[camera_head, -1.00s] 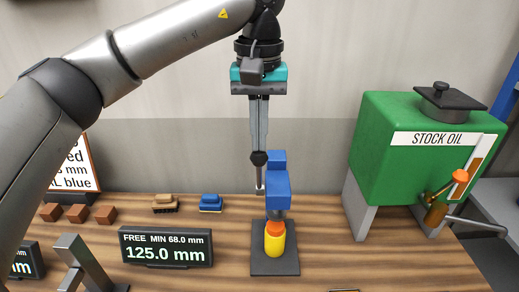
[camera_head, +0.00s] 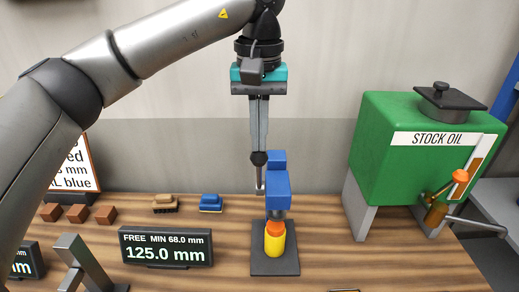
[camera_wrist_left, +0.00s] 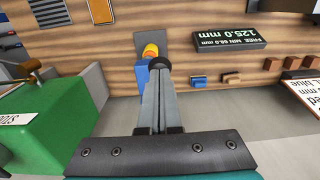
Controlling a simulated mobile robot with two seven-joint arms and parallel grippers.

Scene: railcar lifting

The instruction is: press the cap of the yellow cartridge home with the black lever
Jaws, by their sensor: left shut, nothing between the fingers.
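The yellow cartridge (camera_head: 275,245) stands upright on the dark base plate (camera_head: 258,262) of the blue press (camera_head: 277,188). Its orange cap (camera_head: 275,227) sits on top, just under the grey ram. The black lever knob (camera_head: 259,158) is beside the press head on a thin pale rod. My left gripper (camera_head: 259,148) points straight down, fingers shut and empty, with its tips right at the knob; I cannot tell whether they touch. In the left wrist view the knob (camera_wrist_left: 161,61) shows at the fingertips, with the cartridge (camera_wrist_left: 151,51) partly hidden beyond. My right gripper is not in view.
A green stock oil tank (camera_head: 400,160) with an orange-handled tap stands to the right. A display reading 125.0 mm (camera_head: 166,247) stands left of the press. Two brushes (camera_head: 211,203) and brown blocks (camera_head: 77,213) lie further left. The bench between display and press is clear.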

